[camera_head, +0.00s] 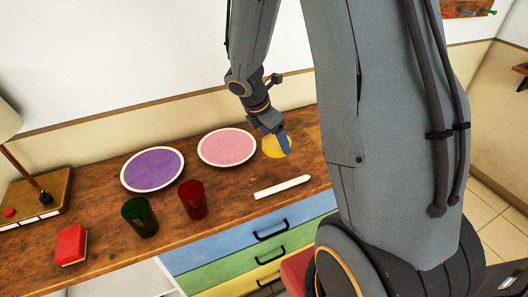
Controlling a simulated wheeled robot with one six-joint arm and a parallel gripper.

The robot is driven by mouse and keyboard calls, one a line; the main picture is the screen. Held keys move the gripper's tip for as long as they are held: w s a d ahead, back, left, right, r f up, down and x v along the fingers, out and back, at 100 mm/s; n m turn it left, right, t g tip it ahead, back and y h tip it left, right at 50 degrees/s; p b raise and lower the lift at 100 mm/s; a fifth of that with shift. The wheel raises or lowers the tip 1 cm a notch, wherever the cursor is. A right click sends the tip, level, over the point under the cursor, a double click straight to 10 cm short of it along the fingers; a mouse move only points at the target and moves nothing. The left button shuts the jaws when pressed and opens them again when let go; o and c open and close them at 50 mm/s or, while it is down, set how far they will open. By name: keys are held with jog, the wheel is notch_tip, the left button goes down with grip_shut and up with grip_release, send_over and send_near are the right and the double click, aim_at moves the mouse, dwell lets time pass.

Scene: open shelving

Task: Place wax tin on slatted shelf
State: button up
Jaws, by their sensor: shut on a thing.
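My gripper (282,143) is at the end of my arm, low over the right part of the wooden desk. It is shut on a round yellow thing (270,147), which I take to be the wax tin. A blue-grey finger covers part of it. I cannot tell whether it touches the desk top. No slatted shelf can be made out clearly; a small piece of dark wooden shelving (522,69) shows at the right edge.
On the desk (105,240) are a purple plate (152,169), a pink plate (227,147), a green cup (140,217), a red cup (192,200), a white stick (282,187), a red box (71,245) and a lamp (20,160). Coloured drawers (240,250) are below. My arm hides the right middle.

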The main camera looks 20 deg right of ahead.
jog(key=shift+f, duration=3.1)
jog(key=shift+f, duration=0.15)
jog(key=o, duration=1.3)
